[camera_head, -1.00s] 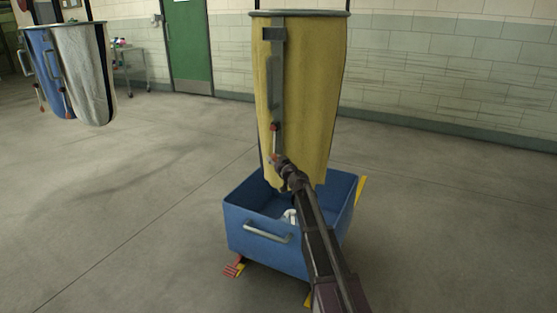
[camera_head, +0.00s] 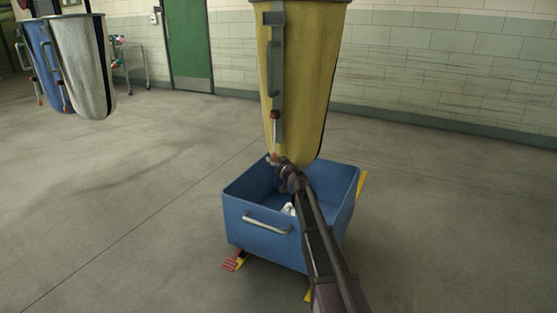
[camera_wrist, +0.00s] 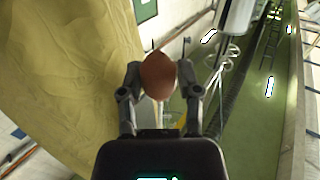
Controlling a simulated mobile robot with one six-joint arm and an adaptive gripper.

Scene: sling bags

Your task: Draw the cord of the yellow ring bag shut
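The yellow ring bag (camera_head: 305,80) hangs above a blue cart, its top cut off by the picture edge. Its lower end is narrow and rounded. A grey strip (camera_head: 278,70) runs down its left face, with a red fitting (camera_head: 275,115) near the strip's lower end. My gripper (camera_head: 280,162) is at the bag's lower left edge. In the wrist view, the fingers of my gripper (camera_wrist: 160,82) close on both sides of a reddish-brown pull knob (camera_wrist: 158,75). The yellow cloth (camera_wrist: 65,75) fills the left side there. The cord itself is not clearly seen.
The blue cart (camera_head: 262,245) stands under the bag, with something white (camera_head: 288,209) inside. A blue bag (camera_head: 46,55) and a whitish bag (camera_head: 82,65) hang at the left. A trolley (camera_head: 130,60) stands by the wall. The floor around is clear.

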